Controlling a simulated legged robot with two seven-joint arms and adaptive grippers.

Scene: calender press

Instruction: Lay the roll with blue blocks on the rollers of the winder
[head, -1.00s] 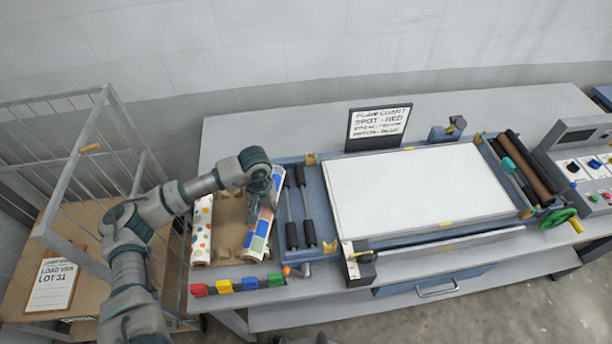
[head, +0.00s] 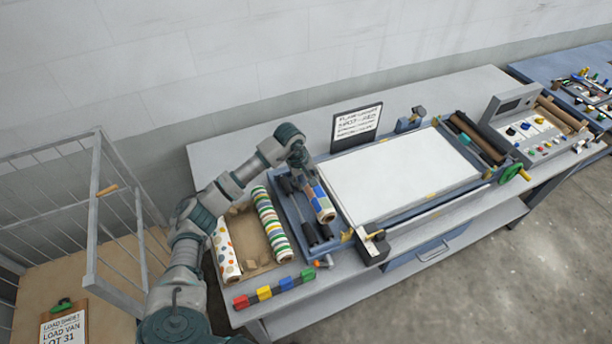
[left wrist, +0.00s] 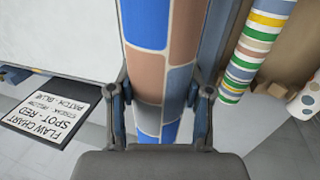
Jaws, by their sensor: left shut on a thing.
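My left gripper (head: 302,165) is shut on the roll with blue blocks (head: 322,203). In the head view the roll is over the left end of the blue machine, beside the white panel (head: 400,175). Two dark rods (head: 308,234) lie under or beside it, partly hidden by the arm and roll. I cannot tell whether the roll touches them. My right gripper is not in view.
A cardboard tray (head: 243,228) holds a dotted roll (head: 226,252) and a striped roll (head: 272,225). Coloured blocks (head: 274,289) lie along the table's front. A chart sign (head: 357,124) stands behind the panel. Darker rollers (head: 475,138) are at the machine's right end.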

